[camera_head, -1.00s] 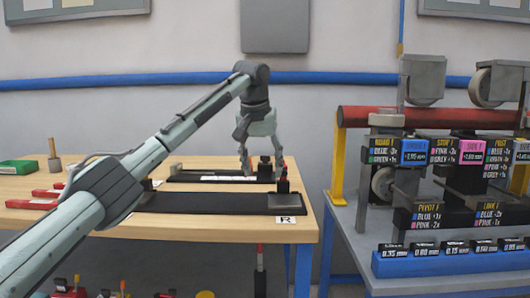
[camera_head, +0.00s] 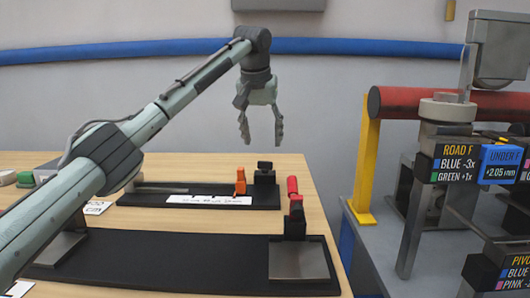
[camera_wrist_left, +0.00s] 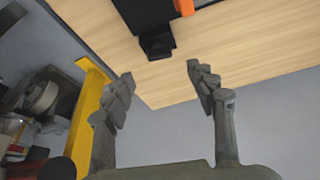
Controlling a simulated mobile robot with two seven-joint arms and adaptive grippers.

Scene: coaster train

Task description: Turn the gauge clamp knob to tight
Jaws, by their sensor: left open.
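My left gripper (camera_head: 262,138) is open and empty in the air above the right end of the rear black gauge fixture (camera_head: 140,198). It does not touch the fixture. A small orange upright piece (camera_head: 240,182) stands on the fixture beside a black end block (camera_head: 264,184). I cannot tell which part is the clamp knob or how it is set. In the left wrist view, the open fingers (camera_wrist_left: 160,72) frame the bare table edge, with the black block (camera_wrist_left: 157,42) and part of the orange piece (camera_wrist_left: 184,6) beyond. My right gripper is out of view.
A longer black fixture (camera_head: 180,258) with a red-topped post (camera_head: 292,186) lies nearer on the wooden table (camera_head: 300,168). A white label strip (camera_head: 208,200) fronts the rear fixture. A rack with a yellow post (camera_head: 367,160) and a red bar (camera_head: 410,104) stands right, across a gap.

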